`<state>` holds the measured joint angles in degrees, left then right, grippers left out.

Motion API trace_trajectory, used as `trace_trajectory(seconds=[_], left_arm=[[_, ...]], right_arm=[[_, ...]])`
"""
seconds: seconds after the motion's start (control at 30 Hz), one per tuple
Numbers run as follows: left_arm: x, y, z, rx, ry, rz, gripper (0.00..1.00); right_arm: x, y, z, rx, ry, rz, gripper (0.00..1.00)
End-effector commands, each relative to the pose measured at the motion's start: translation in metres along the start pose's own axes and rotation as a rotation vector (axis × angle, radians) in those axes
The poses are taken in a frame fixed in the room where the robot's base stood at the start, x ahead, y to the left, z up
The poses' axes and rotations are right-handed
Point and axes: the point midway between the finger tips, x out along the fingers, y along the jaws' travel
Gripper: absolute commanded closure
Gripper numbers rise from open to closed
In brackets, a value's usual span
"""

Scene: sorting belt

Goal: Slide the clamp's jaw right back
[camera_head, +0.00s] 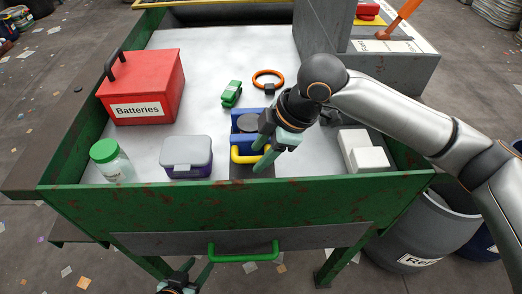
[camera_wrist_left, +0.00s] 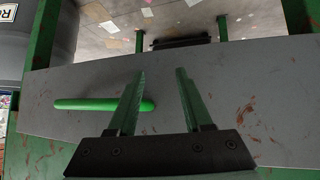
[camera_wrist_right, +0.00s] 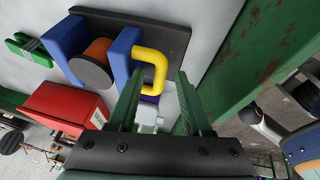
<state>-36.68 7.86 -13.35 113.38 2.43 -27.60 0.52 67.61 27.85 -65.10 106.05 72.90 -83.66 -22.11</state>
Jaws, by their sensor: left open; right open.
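The clamp has two blue jaws (camera_head: 240,117) and a yellow handle (camera_head: 240,158); it stands on a dark base at the front of the table. In the right wrist view its jaws (camera_wrist_right: 120,50) stand either side of a dark disc-ended, orange-sided part (camera_wrist_right: 95,62). My right gripper (camera_head: 262,156) is open and empty at the yellow handle. In the right wrist view the handle (camera_wrist_right: 158,65) shows just past and partly between the fingertips (camera_wrist_right: 158,76); contact cannot be told. My left gripper (camera_head: 190,272) is open and empty, low before the table, near the green drawer handle (camera_head: 243,254).
A red Batteries box (camera_head: 145,85), green-lidded jar (camera_head: 112,160), grey-lidded box (camera_head: 187,156), green block (camera_head: 231,93), orange ring (camera_head: 268,78) and white boxes (camera_head: 363,153) surround the clamp. The green front wall (camera_head: 230,207) rises close before it.

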Motion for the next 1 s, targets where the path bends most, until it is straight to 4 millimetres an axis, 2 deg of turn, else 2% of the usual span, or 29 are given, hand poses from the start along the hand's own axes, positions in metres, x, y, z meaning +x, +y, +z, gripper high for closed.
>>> trace_trajectory(seconds=[0.1, 0.53, 1.0], left_arm=[[0.0000, 0.0000, 0.0016, 0.001, -0.003, 0.000, 0.50], [-0.0003, -0.0013, 0.0051, 0.000, -0.010, -0.003, 0.50], [-0.0004, -0.0028, 0.0056, 0.000, -0.011, -0.006, 0.50]], right_arm=[[-0.0001, 0.0000, 0.0000, 0.000, 0.000, 0.000, 0.52], [-0.0004, 0.0000, 0.0002, 0.001, -0.001, 0.000, 1.00], [-0.0005, -0.0001, 0.0003, 0.001, -0.001, -0.001, 1.00]])
